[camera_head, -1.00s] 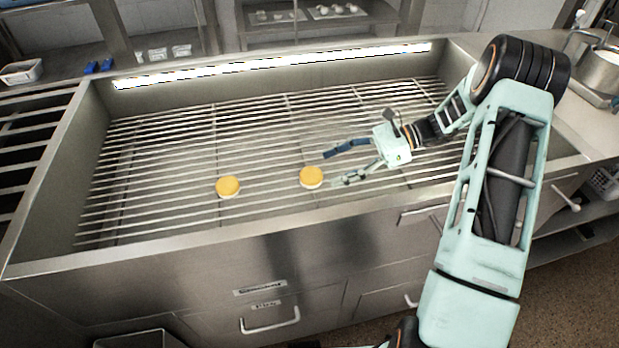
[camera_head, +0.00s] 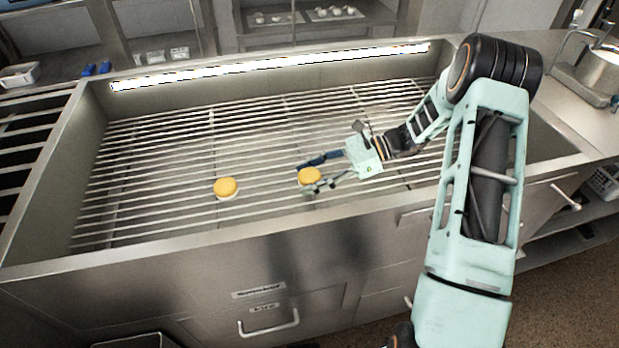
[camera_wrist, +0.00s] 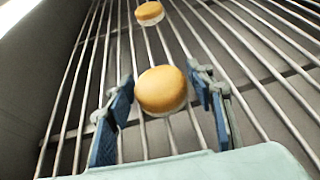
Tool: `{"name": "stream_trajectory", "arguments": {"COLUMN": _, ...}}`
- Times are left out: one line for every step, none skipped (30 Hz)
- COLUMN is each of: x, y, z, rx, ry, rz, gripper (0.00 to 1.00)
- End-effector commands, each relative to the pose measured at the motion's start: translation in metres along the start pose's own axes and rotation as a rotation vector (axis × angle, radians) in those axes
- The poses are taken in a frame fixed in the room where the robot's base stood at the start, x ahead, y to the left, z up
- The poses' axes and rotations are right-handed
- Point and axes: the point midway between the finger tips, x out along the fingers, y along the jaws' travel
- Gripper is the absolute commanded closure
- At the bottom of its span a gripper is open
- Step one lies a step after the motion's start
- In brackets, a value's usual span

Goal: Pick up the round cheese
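Two round, yellow-orange topped pieces with pale sides lie on the metal rack in the sink. The right round cheese (camera_head: 309,175) is between the fingers of my gripper (camera_head: 317,172). In the wrist view this cheese (camera_wrist: 161,90) sits between the two blue-padded fingers of my gripper (camera_wrist: 160,108), with a visible gap on each side. My gripper is open around it. The left round cheese (camera_head: 226,187) lies apart on the rack, beyond the fingertips; it also shows at the top of the wrist view (camera_wrist: 149,12).
The rack (camera_head: 150,165) of parallel bars fills the steel basin. The basin's front rim (camera_head: 200,239) runs along the near side. A metal pot (camera_head: 601,72) stands on the counter at right. The rack left of the cheeses is clear.

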Motion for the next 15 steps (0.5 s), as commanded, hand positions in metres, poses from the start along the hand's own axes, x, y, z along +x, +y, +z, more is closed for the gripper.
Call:
{"name": "stream_trajectory", "arguments": {"x": -0.0002, "y": 0.0000, "z": 0.0000, "rx": 0.000, "ry": 0.000, "rz": 0.000, "gripper": 0.59}}
{"name": "stream_trajectory", "arguments": {"x": -0.0002, "y": -0.0001, "z": 0.0000, "rx": 0.000, "ry": 0.000, "rz": 0.000, "gripper": 0.62}}
{"name": "stream_trajectory", "arguments": {"x": -0.0003, "y": 0.0000, "z": 0.0000, "rx": 0.000, "ry": 0.000, "rz": 0.000, "gripper": 0.66}}
{"name": "stream_trajectory", "arguments": {"x": -0.0003, "y": 0.0000, "z": 0.0000, "rx": 0.000, "ry": 0.000, "rz": 0.000, "gripper": 0.70}}
{"name": "stream_trajectory", "arguments": {"x": -0.0003, "y": 0.0000, "z": 0.0000, "rx": 0.000, "ry": 0.000, "rz": 0.000, "gripper": 0.73}}
{"name": "stream_trajectory", "arguments": {"x": -0.0003, "y": 0.0000, "z": -0.0001, "rx": 0.000, "ry": 0.000, "rz": 0.000, "gripper": 0.77}}
{"name": "stream_trajectory", "arguments": {"x": -0.0003, "y": 0.0000, "z": 0.0000, "rx": 0.000, "ry": 0.000, "rz": 0.000, "gripper": 0.81}}
{"name": "stream_trajectory", "arguments": {"x": -0.0004, "y": 0.0000, "z": 0.0000, "rx": 0.000, "ry": 0.000, "rz": 0.000, "gripper": 0.84}}
{"name": "stream_trajectory", "arguments": {"x": -0.0004, "y": -0.0001, "z": 0.0002, "rx": 0.000, "ry": 0.000, "rz": 0.000, "gripper": 0.85}}
{"name": "stream_trajectory", "arguments": {"x": -0.0004, "y": -0.0001, "z": 0.0002, "rx": 0.000, "ry": 0.000, "rz": 0.000, "gripper": 0.85}}
{"name": "stream_trajectory", "arguments": {"x": -0.0004, "y": -0.0001, "z": 0.0002, "rx": 0.000, "ry": 0.000, "rz": 0.000, "gripper": 0.85}}
{"name": "stream_trajectory", "arguments": {"x": -0.0004, "y": -0.0001, "z": 0.0002, "rx": 0.000, "ry": 0.000, "rz": 0.000, "gripper": 0.85}}
{"name": "stream_trajectory", "arguments": {"x": -0.0004, "y": -0.0001, "z": 0.0002, "rx": 0.000, "ry": 0.000, "rz": 0.000, "gripper": 0.85}}
{"name": "stream_trajectory", "arguments": {"x": -0.0006, "y": -0.0001, "z": 0.0005, "rx": -0.001, "ry": 0.000, "rz": 0.000, "gripper": 0.85}}
{"name": "stream_trajectory", "arguments": {"x": -0.0011, "y": -0.0002, "z": 0.0017, "rx": -0.001, "ry": 0.000, "rz": 0.000, "gripper": 0.85}}
